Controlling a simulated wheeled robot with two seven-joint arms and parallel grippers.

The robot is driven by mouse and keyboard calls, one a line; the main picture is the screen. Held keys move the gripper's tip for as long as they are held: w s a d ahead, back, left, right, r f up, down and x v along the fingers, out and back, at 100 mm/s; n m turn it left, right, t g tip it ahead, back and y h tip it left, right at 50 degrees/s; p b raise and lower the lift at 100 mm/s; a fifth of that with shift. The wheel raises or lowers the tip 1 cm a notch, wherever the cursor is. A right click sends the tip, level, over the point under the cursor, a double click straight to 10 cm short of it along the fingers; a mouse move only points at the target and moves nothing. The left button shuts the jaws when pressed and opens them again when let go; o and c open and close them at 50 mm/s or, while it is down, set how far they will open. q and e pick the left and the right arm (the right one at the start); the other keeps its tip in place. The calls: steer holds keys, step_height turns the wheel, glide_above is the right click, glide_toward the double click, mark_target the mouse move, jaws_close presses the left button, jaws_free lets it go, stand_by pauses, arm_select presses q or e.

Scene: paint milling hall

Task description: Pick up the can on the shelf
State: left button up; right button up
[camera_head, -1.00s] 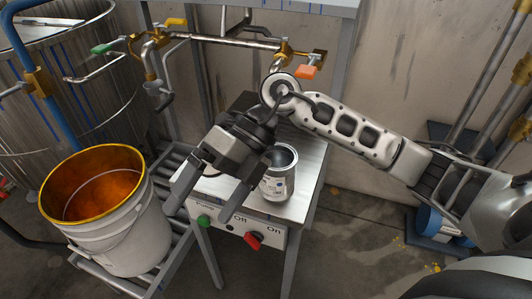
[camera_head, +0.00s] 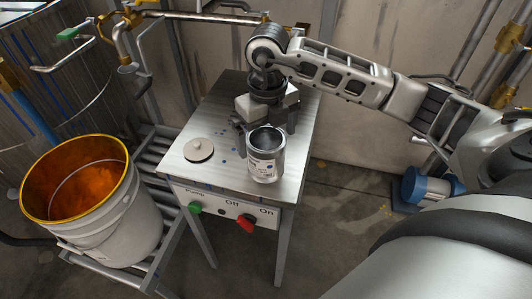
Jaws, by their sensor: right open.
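The can (camera_head: 263,168) is a small open metal tin with a pale label. It stands upright near the front right of the metal-topped stand (camera_head: 215,180), the shelf-like surface here. My right gripper (camera_head: 264,128) is directly behind the can, pointing down, with its fingers spread apart. One finger shows at the left behind the can and the other at the right. The can's body hides part of the space between the fingers, so I cannot tell if they touch it. My left gripper is not in view.
A round grey lid (camera_head: 199,150) lies flat left of the can. The stand's front has a green knob (camera_head: 195,208) and a red knob (camera_head: 245,223). A bucket of orange paint (camera_head: 120,225) stands at left on a roller rack (camera_head: 160,165). Pipes run behind.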

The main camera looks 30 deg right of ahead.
mark_target(266, 145)
steer(key=shift+w+a+f+p, duration=0.1)
steer(key=shift+f+p, duration=0.15)
steer(key=shift+f, duration=1.15)
steer(key=shift+w+f+p, duration=0.1)
steer(key=shift+f+p, duration=0.15)
steer(key=shift+f, duration=1.1)
steer(key=c, duration=1.1)
